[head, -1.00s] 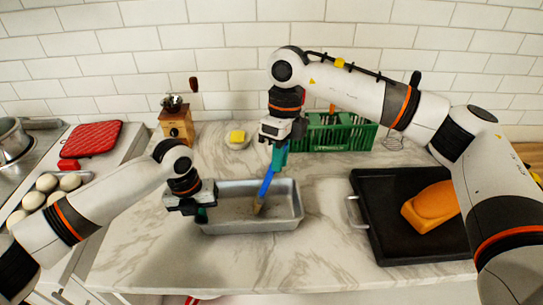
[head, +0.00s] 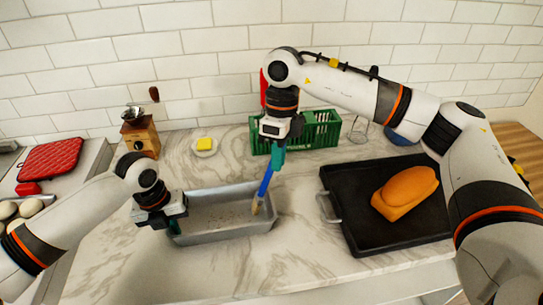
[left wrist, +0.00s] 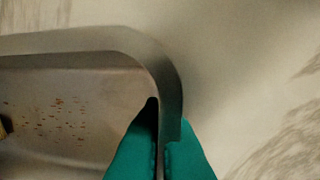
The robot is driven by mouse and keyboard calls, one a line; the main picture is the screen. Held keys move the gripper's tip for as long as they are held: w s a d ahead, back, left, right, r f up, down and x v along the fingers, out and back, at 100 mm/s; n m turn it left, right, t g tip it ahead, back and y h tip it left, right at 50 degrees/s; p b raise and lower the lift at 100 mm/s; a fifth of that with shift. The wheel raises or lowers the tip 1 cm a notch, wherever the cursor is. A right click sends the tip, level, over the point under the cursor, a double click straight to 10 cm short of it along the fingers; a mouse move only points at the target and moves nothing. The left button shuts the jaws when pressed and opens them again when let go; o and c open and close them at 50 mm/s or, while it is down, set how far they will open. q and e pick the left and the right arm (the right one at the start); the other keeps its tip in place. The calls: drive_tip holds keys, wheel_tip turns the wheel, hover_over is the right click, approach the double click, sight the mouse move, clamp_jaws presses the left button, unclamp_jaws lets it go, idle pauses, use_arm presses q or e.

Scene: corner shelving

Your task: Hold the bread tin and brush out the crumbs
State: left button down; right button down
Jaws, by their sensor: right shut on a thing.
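The grey metal bread tin (head: 225,237) stands on the marble counter, with small brown crumbs (head: 230,214) on its floor. The crumbs also show in the left wrist view (left wrist: 62,118). My left gripper (head: 174,226) is at the tin's left end; in the left wrist view its teal fingers (left wrist: 160,150) close on the tin wall near a rounded corner. My right gripper (head: 278,157) is shut on the blue-handled brush (head: 265,184), which points down into the tin's right part. The bristles are low inside the tin; whether they touch the floor I cannot tell.
A black tray (head: 350,225) with an orange-brown loaf (head: 405,192) lies right of the tin. A green crate (head: 322,132), a butter dish (head: 205,153) and a coffee mill (head: 141,136) stand behind. The counter in front of the tin is clear.

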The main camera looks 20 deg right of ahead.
idle(0.5)
drive_tip(key=w+a, duration=0.1)
drive_tip(key=a, duration=0.5)
drive_tip(key=shift+w+a, duration=0.2)
drive_tip(key=shift+a, duration=0.2)
drive_tip(key=w+a, duration=0.1)
drive_tip(key=a, duration=0.5)
drive_tip(key=shift+w+a, duration=0.2)
drive_tip(key=shift+a, duration=0.1)
wheel_tip(320, 180, up, 10)
drive_tip(key=shift+r, duration=0.15)
idle(0.7)
idle(0.8)
